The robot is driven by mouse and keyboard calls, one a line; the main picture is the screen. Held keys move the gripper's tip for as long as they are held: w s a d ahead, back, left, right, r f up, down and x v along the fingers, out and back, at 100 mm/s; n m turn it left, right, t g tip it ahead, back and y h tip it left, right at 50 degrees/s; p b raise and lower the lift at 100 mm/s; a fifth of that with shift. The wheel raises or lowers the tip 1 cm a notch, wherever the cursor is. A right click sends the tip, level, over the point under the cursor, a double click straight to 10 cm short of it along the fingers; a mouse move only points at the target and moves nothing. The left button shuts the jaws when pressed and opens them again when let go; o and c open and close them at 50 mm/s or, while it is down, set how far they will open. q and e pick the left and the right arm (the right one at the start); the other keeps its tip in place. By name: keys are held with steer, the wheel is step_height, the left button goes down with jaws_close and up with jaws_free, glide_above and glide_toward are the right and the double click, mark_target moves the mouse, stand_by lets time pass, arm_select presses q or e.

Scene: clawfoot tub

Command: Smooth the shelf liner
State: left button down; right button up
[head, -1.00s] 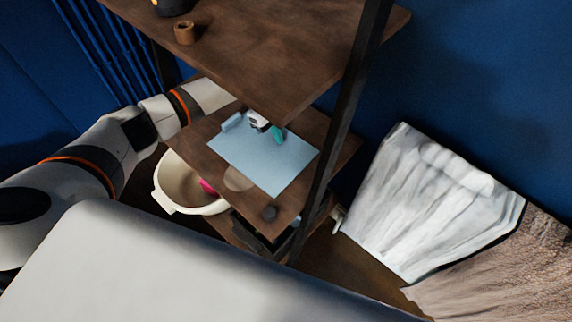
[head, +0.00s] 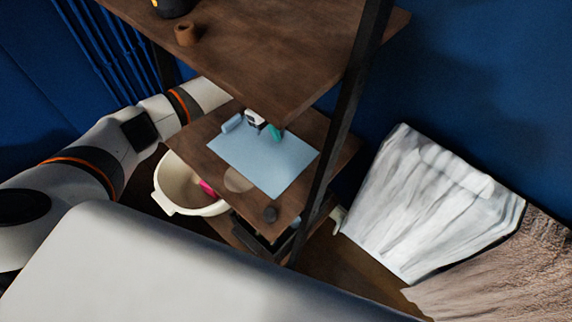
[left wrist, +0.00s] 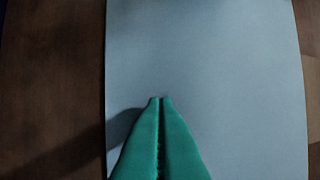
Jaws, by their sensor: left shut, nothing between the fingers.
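The light blue shelf liner (head: 268,166) lies on the brown middle shelf (head: 292,206). Its far-left end shows a small rolled-up part (head: 232,123); the rest looks flat. In the left wrist view the liner (left wrist: 210,60) fills most of the picture, with bare wood on both sides. My left gripper (head: 275,132) is over the liner near its far edge, below the upper shelf. Its green fingers (left wrist: 161,98) are shut with nothing between them. I cannot tell whether the tips touch the liner. My right gripper is not in view.
A dark post (head: 335,140) stands at the front right. A cream basin (head: 190,208) stands left.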

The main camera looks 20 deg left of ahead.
arm_select(q)
steer(key=shift+d+r+p, duration=0.15)
steer(key=shift+r+p, duration=0.5)
steer(key=shift+r, duration=0.35)
step_height(320, 180, up, 5)
steer(key=p, duration=0.4)
steer(key=shift+p, duration=0.3)
